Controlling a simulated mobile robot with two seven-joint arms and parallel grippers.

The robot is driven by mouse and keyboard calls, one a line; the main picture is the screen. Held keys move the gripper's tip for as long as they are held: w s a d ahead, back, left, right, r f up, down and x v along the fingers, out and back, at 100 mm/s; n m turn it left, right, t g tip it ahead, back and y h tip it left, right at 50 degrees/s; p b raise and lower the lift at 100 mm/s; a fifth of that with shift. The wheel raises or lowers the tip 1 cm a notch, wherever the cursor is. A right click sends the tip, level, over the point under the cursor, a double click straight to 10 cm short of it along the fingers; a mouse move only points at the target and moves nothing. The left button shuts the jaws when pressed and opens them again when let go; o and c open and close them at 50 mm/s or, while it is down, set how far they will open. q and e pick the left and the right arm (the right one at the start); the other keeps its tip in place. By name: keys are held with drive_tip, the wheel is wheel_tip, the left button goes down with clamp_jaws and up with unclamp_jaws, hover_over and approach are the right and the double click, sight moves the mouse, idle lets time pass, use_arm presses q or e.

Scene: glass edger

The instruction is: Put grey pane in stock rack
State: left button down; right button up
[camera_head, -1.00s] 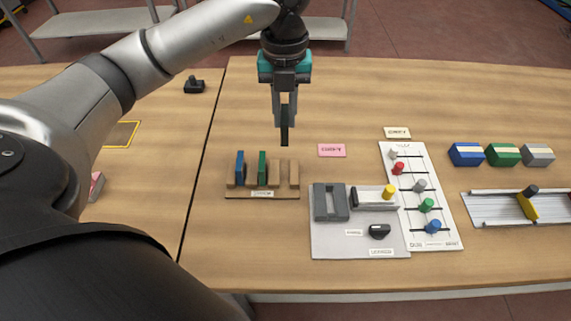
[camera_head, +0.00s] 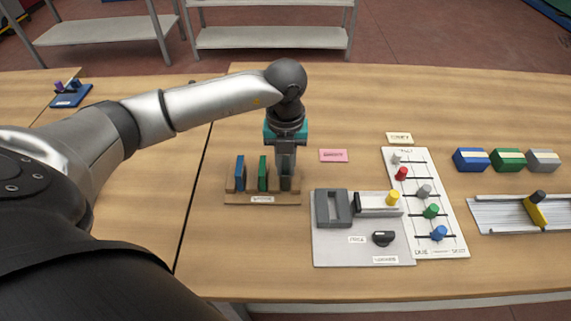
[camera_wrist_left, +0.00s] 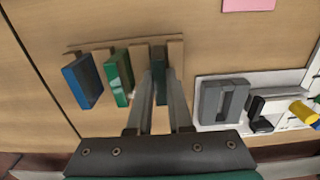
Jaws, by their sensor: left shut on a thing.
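The wooden stock rack (camera_head: 235,199) stands on the table left of the grey machine panel. It holds a blue pane (camera_head: 240,174) at its left and a green pane (camera_head: 263,174) in the middle. My left gripper (camera_head: 286,172) is shut on the dark grey pane (camera_head: 287,183), upright at the rack's right-hand slot. In the left wrist view the pane (camera_wrist_left: 160,82) shows between the fingers, between the rack's two right posts. The fingers partly hide it, and I cannot tell whether it is fully seated. My right gripper is not in view.
A grey panel (camera_head: 330,250) with a slotted block, a yellow knob and a black dial stands close right of the rack. Beyond are a white slider board (camera_head: 450,240), coloured blocks (camera_head: 503,156) and a metal rail (camera_head: 495,224). A pink card (camera_head: 333,156) lies behind. The table behind the rack is clear.

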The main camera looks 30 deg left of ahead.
sight(285, 165)
use_arm(q)
drive_tip(key=c, duration=0.8)
unclamp_jaws()
drive_tip(key=shift+f, duration=0.1)
drive_tip(key=shift+c, duration=0.2)
drive_tip(key=shift+r, duration=0.25)
wheel_tip(285, 165, up, 12)
drive_tip(key=p, duration=0.1)
drive_tip(key=shift+p, duration=0.35)
drive_tip(key=shift+f, duration=0.1)
